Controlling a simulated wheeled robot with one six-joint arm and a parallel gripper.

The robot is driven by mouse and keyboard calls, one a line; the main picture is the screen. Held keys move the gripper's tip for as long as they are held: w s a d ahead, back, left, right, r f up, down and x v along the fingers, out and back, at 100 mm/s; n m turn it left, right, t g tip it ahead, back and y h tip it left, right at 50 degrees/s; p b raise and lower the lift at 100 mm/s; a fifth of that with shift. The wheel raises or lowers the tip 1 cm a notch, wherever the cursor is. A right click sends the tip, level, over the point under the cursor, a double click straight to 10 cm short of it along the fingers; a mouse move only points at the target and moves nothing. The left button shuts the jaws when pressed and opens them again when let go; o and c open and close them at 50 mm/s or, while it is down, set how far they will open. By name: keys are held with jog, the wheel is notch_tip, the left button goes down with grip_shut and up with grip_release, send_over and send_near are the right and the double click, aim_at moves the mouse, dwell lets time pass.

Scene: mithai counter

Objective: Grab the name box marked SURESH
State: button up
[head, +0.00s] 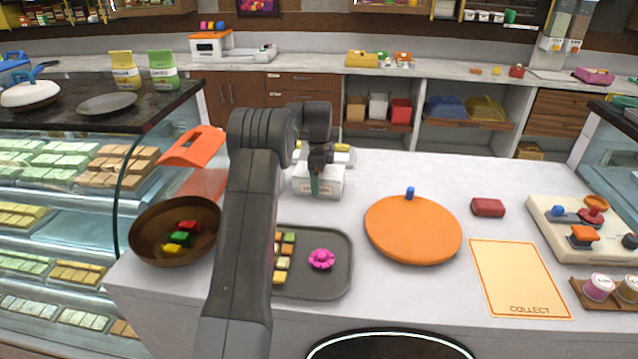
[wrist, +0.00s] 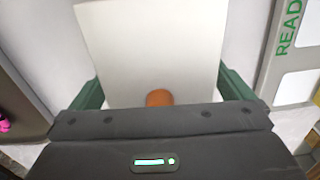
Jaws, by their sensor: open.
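My gripper (head: 316,183) is over the counter, behind the dark tray, at a pale box-like item (head: 333,190). In the wrist view my gripper (wrist: 160,92) is open, with one green finger on each side of a plain white box (wrist: 150,45). A small orange-brown round part (wrist: 159,98) shows at the near edge of the box. I cannot tell whether the fingers touch its sides. No name can be read on it, so I cannot tell whether it is marked SURESH.
A panel lettered READY (wrist: 290,30) stands right of the white box. The dark tray (head: 340,280) holds sweets and a pink flower-shaped piece (head: 321,259). An orange disc (head: 412,230) with a blue knob and a COLLECT mat (head: 520,280) lie right. A brown bowl (head: 145,240) sits left.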

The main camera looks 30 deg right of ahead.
jog(key=c, duration=1)
